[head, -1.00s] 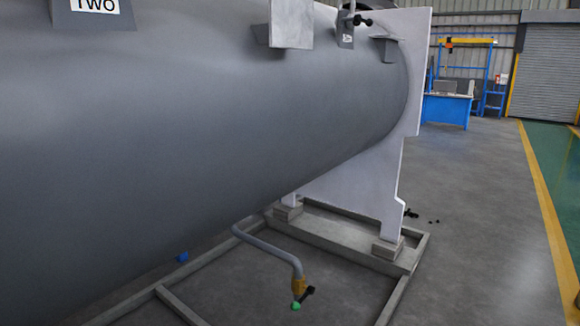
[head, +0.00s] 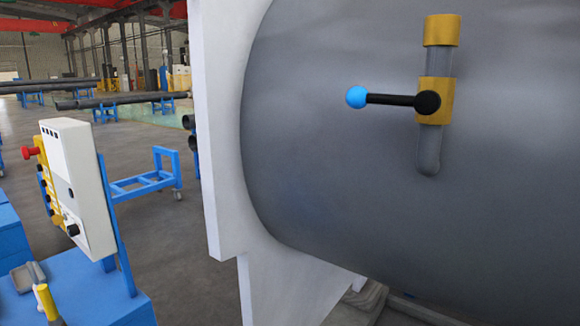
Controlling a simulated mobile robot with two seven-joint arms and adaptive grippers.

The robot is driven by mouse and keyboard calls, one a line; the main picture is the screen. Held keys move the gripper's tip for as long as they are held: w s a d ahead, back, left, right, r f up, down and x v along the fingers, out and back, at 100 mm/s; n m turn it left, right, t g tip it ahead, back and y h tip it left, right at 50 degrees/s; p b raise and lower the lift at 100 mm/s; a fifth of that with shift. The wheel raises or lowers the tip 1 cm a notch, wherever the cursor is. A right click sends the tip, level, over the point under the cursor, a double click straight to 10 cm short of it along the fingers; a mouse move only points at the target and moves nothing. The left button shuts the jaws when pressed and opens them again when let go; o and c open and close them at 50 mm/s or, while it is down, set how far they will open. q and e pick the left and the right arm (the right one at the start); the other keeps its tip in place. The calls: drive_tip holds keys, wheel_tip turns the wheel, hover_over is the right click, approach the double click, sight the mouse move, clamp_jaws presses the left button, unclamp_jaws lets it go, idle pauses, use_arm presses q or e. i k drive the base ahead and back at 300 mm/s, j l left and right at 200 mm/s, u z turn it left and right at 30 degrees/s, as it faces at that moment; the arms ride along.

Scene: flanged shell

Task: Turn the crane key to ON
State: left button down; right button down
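A white control panel box (head: 78,185) stands on a blue post at the left of the head view, seen at an angle. A red knob (head: 31,152) sticks out from its upper left edge. A dark knob (head: 72,230) shows low on its face, and yellow parts (head: 46,190) run along its left side. I cannot tell which control is the crane key, and no label is readable. Neither of my grippers is in view.
A large grey shell (head: 330,170) with a white flange (head: 222,130) fills the right side. It carries a yellow valve (head: 434,101) with a blue-tipped lever (head: 357,97). A blue wheeled stand (head: 148,178) is behind the panel. Open floor (head: 165,255) lies between panel and flange.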

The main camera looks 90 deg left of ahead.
sight(57, 220)
drive_tip(key=u, duration=4)
